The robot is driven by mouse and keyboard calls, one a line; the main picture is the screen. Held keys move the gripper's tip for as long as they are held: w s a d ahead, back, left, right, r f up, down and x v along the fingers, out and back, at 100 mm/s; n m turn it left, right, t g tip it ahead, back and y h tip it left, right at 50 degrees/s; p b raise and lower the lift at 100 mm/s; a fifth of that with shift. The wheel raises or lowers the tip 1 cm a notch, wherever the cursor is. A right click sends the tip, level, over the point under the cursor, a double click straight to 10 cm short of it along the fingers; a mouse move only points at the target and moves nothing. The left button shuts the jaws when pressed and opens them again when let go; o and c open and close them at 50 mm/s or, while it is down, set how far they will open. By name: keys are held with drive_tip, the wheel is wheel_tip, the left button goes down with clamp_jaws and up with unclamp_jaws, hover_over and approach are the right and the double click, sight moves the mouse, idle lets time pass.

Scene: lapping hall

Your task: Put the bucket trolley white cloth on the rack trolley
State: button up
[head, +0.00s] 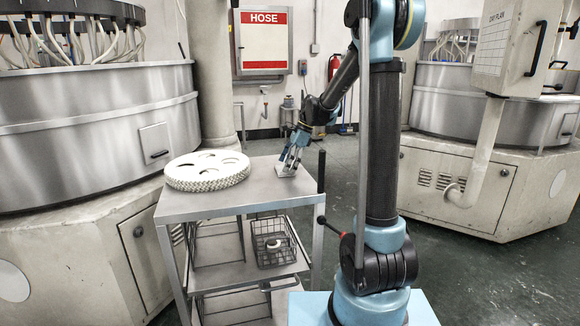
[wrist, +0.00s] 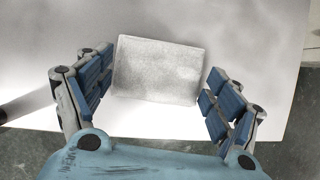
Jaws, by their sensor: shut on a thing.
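The white cloth (wrist: 160,70) is a small folded pale block between the blue-padded fingers of my gripper (wrist: 158,88) in the wrist view. In the head view my gripper (head: 290,158) points down and is shut on the cloth (head: 285,170), near the back right part of a grey metal trolley top (head: 262,192). This trolley has wire racks on its lower shelves and looks like the rack trolley. The cloth is at or just above its top; I cannot tell whether it touches. I cannot make out the bucket trolley.
White toothed discs (head: 208,171) lie stacked on the left of the trolley top. A wire basket (head: 273,242) stands on the shelf below. Large round machines (head: 95,125) flank the trolley. The front right of the top is bare.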

drive_tip(key=o, duration=0.9)
drive_tip(key=shift+r, duration=0.1)
drive_tip(key=v, duration=1.2)
